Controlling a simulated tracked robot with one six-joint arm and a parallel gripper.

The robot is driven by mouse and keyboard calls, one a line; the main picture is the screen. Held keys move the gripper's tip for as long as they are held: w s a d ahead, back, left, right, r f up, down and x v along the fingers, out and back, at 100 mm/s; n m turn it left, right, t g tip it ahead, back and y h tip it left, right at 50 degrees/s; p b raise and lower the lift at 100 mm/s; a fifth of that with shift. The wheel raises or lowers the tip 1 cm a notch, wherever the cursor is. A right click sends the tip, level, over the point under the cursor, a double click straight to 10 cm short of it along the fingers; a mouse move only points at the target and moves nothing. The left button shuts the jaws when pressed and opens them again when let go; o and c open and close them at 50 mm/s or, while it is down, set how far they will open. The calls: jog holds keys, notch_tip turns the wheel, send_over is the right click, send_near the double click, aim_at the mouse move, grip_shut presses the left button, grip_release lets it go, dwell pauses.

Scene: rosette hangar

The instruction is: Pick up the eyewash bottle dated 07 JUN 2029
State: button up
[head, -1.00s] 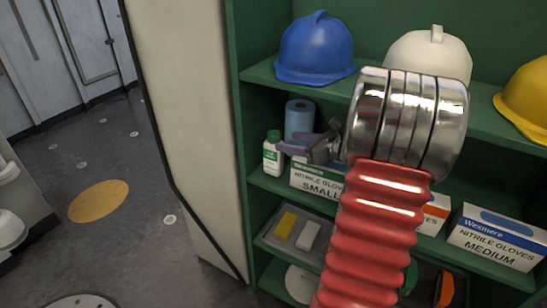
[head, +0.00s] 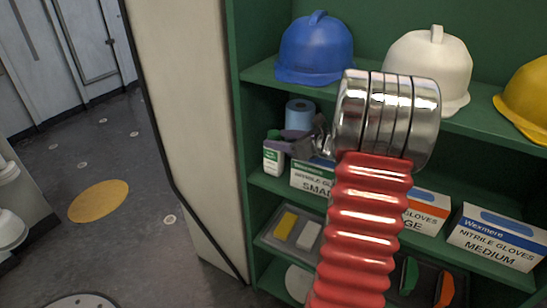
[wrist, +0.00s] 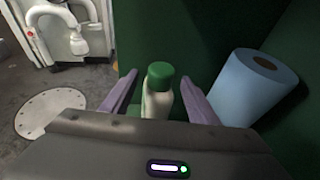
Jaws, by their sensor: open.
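A small white eyewash bottle (head: 273,158) with a green cap stands upright at the left end of the middle shelf. Its date cannot be read. In the wrist view the bottle (wrist: 158,95) stands between the two purple fingers of my gripper (wrist: 160,100), with a gap on each side. The wrist housing covers the bottle's lower part in the wrist view.
A blue paper roll (head: 299,115) stands close behind, and right of my gripper in the wrist view (wrist: 250,85). A SMALL glove box (head: 312,178) is just right of the bottle. The green cabinet (head: 236,110) walls the left side. Hard hats (head: 315,50) sit above.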

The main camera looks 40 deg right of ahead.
jog(key=shift+c, duration=0.4)
grip_shut()
dwell(0.4)
